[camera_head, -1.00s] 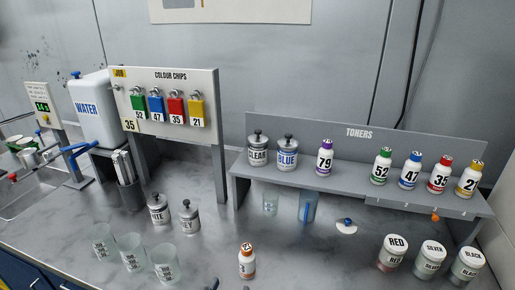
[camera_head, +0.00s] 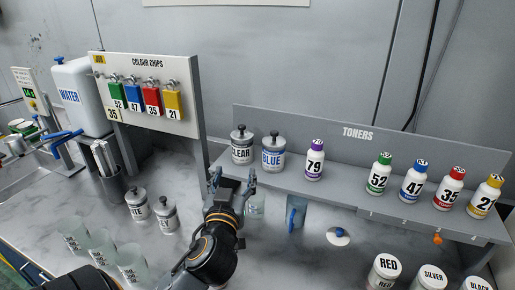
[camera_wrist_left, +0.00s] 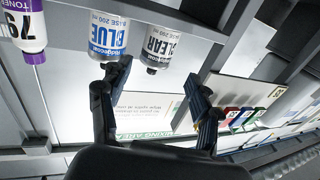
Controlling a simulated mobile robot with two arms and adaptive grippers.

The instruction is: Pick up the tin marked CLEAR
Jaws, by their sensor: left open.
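The tin marked CLEAR (camera_head: 242,147) is a white tin with a dark knobbed lid, at the left end of the toner shelf. It also shows upside down in the left wrist view (camera_wrist_left: 162,50). The similar BLUE tin (camera_head: 272,153) stands close beside it on the right. My left gripper (camera_head: 233,179) is open and empty, in front of and a little below the CLEAR tin in the head view. In the left wrist view its fingers (camera_wrist_left: 160,90) are spread, with the CLEAR tin beyond them. My right gripper is not seen.
The toner shelf (camera_head: 350,185) also holds a 79 bottle (camera_head: 314,160) and several coloured-cap bottles. The colour chips board (camera_head: 150,90) stands left of the shelf. Two tins (camera_head: 150,208) and several glasses (camera_head: 100,247) stand on the counter left of my arm.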

